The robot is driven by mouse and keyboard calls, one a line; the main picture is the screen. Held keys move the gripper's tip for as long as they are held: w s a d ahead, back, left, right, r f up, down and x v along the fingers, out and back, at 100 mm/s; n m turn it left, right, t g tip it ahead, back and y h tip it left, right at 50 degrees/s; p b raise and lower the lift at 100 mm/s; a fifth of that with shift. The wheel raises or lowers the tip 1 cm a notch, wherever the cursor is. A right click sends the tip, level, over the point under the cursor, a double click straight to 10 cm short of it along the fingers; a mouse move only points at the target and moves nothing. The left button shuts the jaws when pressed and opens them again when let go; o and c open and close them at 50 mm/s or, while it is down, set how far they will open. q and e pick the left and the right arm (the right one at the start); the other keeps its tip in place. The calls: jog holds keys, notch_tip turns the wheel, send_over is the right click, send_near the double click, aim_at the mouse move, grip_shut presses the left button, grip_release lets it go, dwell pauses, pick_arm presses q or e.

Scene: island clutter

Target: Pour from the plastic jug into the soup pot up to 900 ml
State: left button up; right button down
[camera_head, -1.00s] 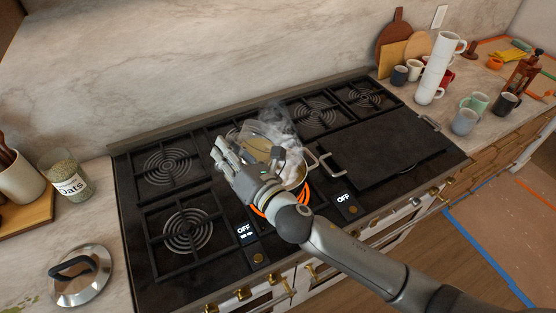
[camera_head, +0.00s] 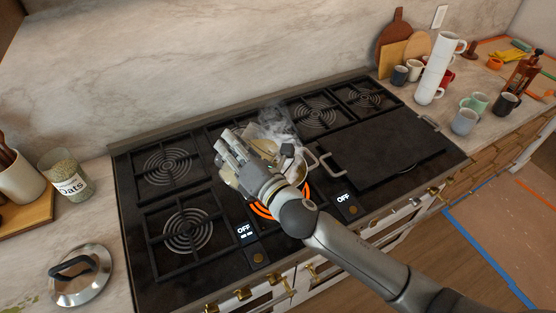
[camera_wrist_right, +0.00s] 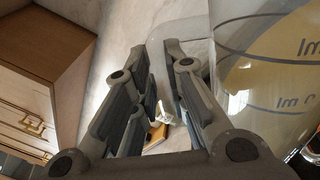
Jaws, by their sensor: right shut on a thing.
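The clear plastic jug (camera_head: 265,131) is tilted over the soup pot (camera_head: 303,172) and partly hidden behind my right gripper (camera_head: 229,155). In the right wrist view the jug (camera_wrist_right: 265,65) fills the right side, with dark "ml" marks and yellowish liquid inside. My right gripper is shut on the jug, at what looks like its clear handle between the fingers (camera_wrist_right: 158,95). The pot stands on a glowing orange burner, mostly hidden by my gripper and the jug. I cannot read the liquid level in the pot. My left gripper is not in view.
Steam (camera_head: 277,117) rises around the jug. A dark griddle plate (camera_head: 390,147) lies right of the pot. A lid (camera_head: 80,275) and an oats jar (camera_head: 67,177) are on the left counter. Stacked white mugs (camera_head: 437,70) stand at right. The left burners are clear.

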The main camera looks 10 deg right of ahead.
jog(key=shift+d+r, duration=0.1)
jog(key=shift+r, duration=0.15)
jog(key=shift+w+d+m, duration=0.35)
jog(key=shift+d+m, duration=0.1)
jog(key=shift+m, duration=0.55)
jog(key=shift+w+d+m, duration=0.1)
jog(key=shift+d+m, duration=0.15)
jog(key=shift+m, duration=0.05)
dwell(0.4)
jog(key=shift+w+d+m, duration=0.1)
jog(key=shift+d+m, duration=0.1)
jog(key=shift+m, duration=0.2)
jog(key=shift+w+d+f+m, duration=0.1)
jog(key=shift+w+d+m, duration=0.1)
jog(key=shift+d+m, duration=0.1)
